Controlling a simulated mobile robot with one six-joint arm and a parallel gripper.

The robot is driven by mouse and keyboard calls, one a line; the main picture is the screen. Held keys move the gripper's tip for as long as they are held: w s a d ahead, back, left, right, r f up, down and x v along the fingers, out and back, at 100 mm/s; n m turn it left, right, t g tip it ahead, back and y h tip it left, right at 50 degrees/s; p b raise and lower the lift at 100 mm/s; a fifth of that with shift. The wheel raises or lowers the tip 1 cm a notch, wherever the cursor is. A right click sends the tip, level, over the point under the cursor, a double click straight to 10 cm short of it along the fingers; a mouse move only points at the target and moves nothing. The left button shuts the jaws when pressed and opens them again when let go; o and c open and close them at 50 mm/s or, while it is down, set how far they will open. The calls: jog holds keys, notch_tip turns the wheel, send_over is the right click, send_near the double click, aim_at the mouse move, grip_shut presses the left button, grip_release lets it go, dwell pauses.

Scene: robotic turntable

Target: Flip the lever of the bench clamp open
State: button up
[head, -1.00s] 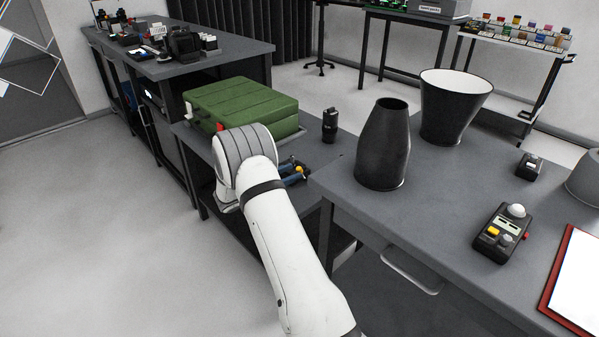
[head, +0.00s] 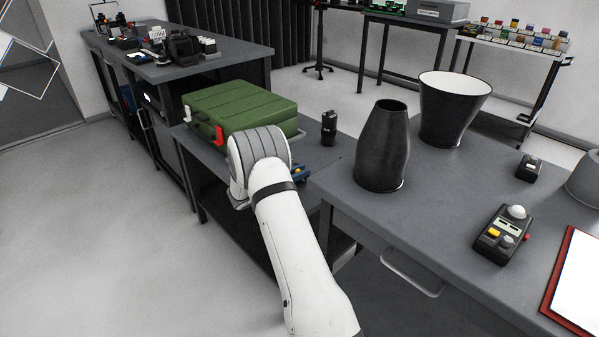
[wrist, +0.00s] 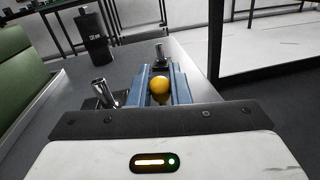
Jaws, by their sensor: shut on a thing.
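The bench clamp shows in part in the wrist view, with chrome posts (wrist: 105,92) on dark feet on the grey bench. A round yellow-orange knob (wrist: 160,84), apparently the lever's end, sits between two blue bars. My gripper (wrist: 160,96) reaches in from the bottom of the wrist view and is shut on the knob. I cannot tell surely whether the blue bars are its fingers or clamp parts. The lever below the knob is hidden. In the head view my arm covers most of the clamp; only a bit of blue and yellow (head: 299,173) shows beside it.
A small black canister (head: 329,127) stands behind the clamp. A dark tapered vessel (head: 383,150) stands on the higher table at right. Floor at left is clear.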

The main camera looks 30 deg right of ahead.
grip_shut()
jog(key=shift+a+f+b, duration=0.1)
jog(key=shift+f+b, duration=0.1)
jog(key=shift+b, duration=0.2)
jog(key=shift+a+f+h, duration=0.1)
jog(key=shift+a+h, duration=0.05)
jog(key=shift+h, duration=0.25)
jog(key=o, duration=0.7)
grip_release()
jog(key=shift+r, duration=0.2)
jog(key=shift+c, duration=0.2)
jog(key=a, duration=0.5)
jog(key=s+a, duration=0.1)
jog(key=a, duration=0.2)
jog(key=shift+f+p, duration=0.35)
jog(key=shift+f, duration=0.05)
jog(key=shift+d, duration=0.1)
